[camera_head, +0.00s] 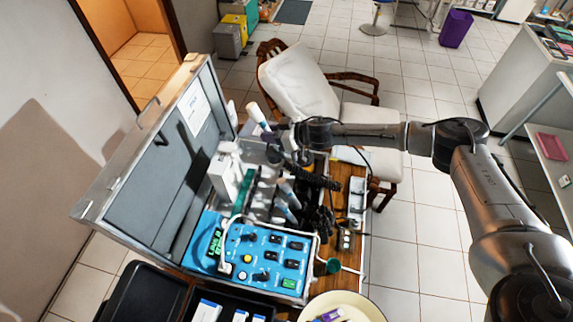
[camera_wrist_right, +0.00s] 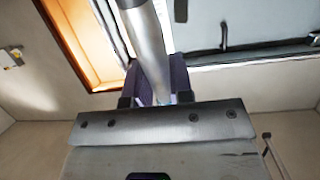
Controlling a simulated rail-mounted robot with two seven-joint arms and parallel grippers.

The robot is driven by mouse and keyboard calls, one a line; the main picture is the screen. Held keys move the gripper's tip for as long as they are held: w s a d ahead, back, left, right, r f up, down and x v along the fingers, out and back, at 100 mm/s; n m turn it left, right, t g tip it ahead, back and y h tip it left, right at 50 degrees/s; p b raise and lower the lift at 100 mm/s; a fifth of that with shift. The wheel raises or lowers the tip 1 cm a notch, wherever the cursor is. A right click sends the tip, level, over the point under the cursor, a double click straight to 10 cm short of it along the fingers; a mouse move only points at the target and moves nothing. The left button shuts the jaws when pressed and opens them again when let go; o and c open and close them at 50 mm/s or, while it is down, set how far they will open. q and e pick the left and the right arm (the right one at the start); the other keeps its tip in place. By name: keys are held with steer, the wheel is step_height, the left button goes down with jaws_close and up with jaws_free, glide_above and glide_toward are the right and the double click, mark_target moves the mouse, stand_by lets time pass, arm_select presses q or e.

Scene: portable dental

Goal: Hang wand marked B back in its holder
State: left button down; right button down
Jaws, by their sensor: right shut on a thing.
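A pale wand with a purple-blue band (camera_head: 257,115) is tilted above the back of the open dental case. My right gripper (camera_head: 269,133) is shut on it, and the wand's upper end sticks out up and to the left. In the right wrist view the wand (camera_wrist_right: 148,45) shows as a smooth grey cylinder between the purple fingers. No letter B is readable on it. Other pale wands with coloured bands (camera_head: 286,190) rest below in the case by the holders. The holders are partly hidden by the arm and dark hoses. My left gripper is not in view.
The case's raised lid (camera_head: 160,190) stands left of the gripper. A blue control panel (camera_head: 265,262) is at the case's front. A pale bowl (camera_head: 345,306) and a black tray (camera_head: 145,290) are in front. A cushioned chair (camera_head: 300,85) stands behind.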

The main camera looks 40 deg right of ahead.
steer(key=s+d+f+n+g+y+b, duration=0.1)
steer(key=s+f+b, duration=0.4)
steer(key=f, duration=0.7)
steer(key=s+d+n+y, duration=0.1)
steer(key=s+y, duration=0.1)
steer(key=shift+d+f+y, duration=0.15)
steer(key=shift+f+y, duration=0.15)
steer(key=shift+f, duration=0.1)
steer(key=shift+s+f, duration=0.1)
steer(key=shift+f, duration=0.05)
steer(key=shift+s+d+f, duration=0.15)
steer(key=shift+f, duration=0.05)
steer(key=shift+f, duration=0.15)
steer(key=shift+f, duration=0.2)
steer(key=shift+s+d+f+b, duration=0.2)
steer(key=shift+f+b, duration=0.15)
steer(key=shift+f, duration=0.25)
steer(key=shift+s+d+f+b, duration=0.1)
steer(key=shift+s+f+b, duration=0.1)
steer(key=shift+f+b, duration=0.25)
steer(key=shift+s+d+f+b, duration=0.15)
steer(key=shift+s+f+b, duration=0.1)
steer(key=shift+f, duration=0.45)
steer(key=shift+f, duration=0.1)
